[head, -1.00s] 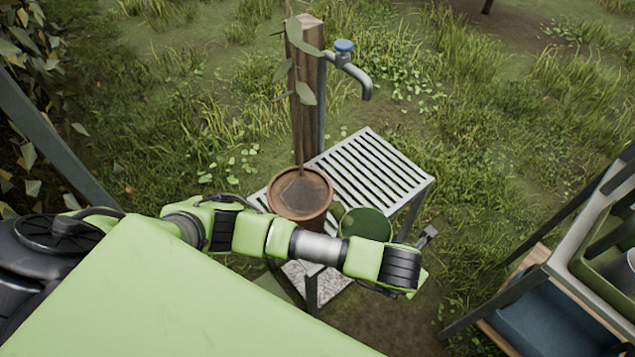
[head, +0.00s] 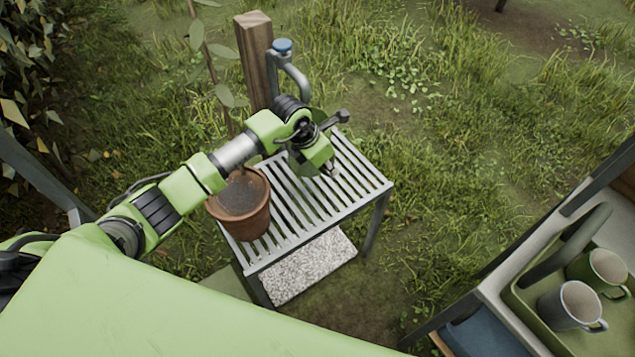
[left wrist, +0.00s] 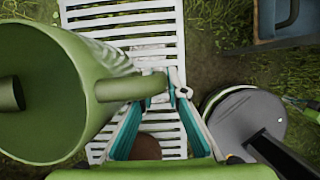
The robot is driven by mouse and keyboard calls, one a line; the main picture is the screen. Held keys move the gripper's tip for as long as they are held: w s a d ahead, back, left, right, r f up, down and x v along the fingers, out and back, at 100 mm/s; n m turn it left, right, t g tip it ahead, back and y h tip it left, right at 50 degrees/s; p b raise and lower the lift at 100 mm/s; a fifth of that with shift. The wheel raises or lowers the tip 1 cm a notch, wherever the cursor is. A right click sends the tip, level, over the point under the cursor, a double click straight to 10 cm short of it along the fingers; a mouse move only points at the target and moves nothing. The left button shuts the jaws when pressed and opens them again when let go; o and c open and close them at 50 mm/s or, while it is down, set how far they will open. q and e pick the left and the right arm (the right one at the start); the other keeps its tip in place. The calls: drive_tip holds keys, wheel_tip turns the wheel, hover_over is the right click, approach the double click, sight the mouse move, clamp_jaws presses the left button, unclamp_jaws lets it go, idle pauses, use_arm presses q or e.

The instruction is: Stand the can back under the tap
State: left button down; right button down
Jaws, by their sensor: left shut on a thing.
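The green can (left wrist: 70,85) fills the left of the left wrist view. My left gripper (left wrist: 160,98) is shut on its handle (left wrist: 130,88). In the head view my left gripper (head: 329,168) is over the back part of the slatted stand (head: 345,205), close in front of the tap (head: 295,72). There my wrist hides most of the can, and only dark green parts show around it. I cannot tell whether the can touches the slats. My right gripper is not in view.
A clay pot (head: 243,215) with a sapling stands on the stand's left side, under my forearm. The stand's right front slats are clear. A wooden post (head: 255,60) is behind the tap. At right a green tray (head: 535,310) holds two mugs.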

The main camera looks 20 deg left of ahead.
use_arm(q)
wheel_tip(320, 180, down, 9)
drive_tip(key=b, duration=0.6)
drive_tip(key=shift+s+f, duration=0.1)
drive_tip(key=shift+f, duration=0.1)
drive_tip(key=c, duration=2.4)
unclamp_jaws()
drive_tip(key=shift+a+f, duration=0.1)
drive_tip(key=shift+f, duration=0.1)
drive_tip(key=o, duration=0.4)
drive_tip(key=shift+r, duration=0.15)
